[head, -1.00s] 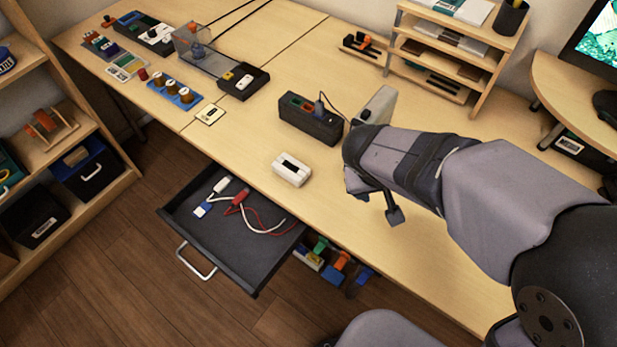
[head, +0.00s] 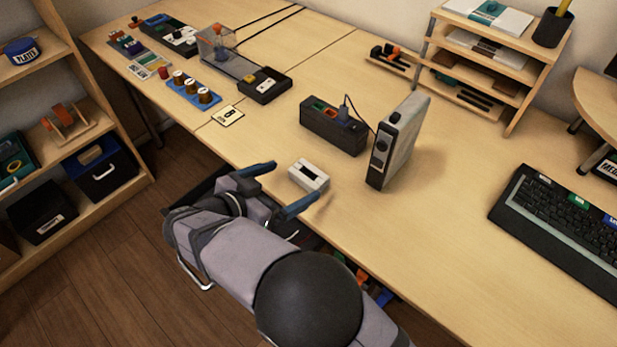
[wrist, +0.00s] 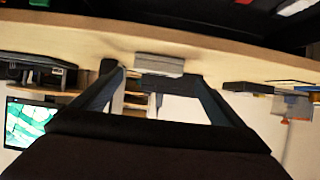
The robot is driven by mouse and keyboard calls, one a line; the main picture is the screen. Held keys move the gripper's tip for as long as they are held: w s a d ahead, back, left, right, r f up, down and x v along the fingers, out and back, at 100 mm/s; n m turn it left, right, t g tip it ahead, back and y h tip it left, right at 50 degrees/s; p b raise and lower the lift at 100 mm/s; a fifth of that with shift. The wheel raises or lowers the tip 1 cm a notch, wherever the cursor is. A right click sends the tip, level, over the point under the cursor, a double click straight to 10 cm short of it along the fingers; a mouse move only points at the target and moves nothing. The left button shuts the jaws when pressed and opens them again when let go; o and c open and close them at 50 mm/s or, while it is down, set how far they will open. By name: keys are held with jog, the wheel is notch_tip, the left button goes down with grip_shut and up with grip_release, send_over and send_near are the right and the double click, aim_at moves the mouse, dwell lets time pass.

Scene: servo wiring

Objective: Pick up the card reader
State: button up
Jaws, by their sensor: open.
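The card reader (head: 309,175), a small white box with a dark slot on top, lies near the front edge of the desk. It also shows in the wrist view (wrist: 159,63), ahead of and between the finger ends. My gripper (head: 287,186) is open and empty at the desk's front edge. Its two blue-grey fingers (wrist: 150,74) are spread wide and point at the reader, one toward each side. I see no grip on the reader; whether a finger touches it I cannot tell.
A white-and-black upright device (head: 399,142) and a black socket box (head: 333,128) with a plugged cable stand behind the reader. A keyboard (head: 560,222) lies at right. A yellow-white card (head: 228,116) lies to the left. The open drawer is mostly hidden by my arm.

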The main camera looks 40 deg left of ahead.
aim_at(307, 174)
jog(key=shift+d+r+p+x, duration=0.15)
jog(key=shift+p+x, duration=0.35)
jog(key=shift+x, duration=1.2)
jog(key=shift+d+r+p+x, duration=0.1)
jog(key=shift+p+x, duration=0.35)
jog(key=shift+x, duration=1.2)
jog(key=shift+w+f, duration=0.25)
jog(key=shift+w, duration=0.2)
jog(key=c, duration=1.2)
jog(key=shift+r, duration=0.1)
notch_tip(307, 174, up, 10)
jog(key=shift+f+b, duration=0.1)
jog(key=shift+b, duration=0.5)
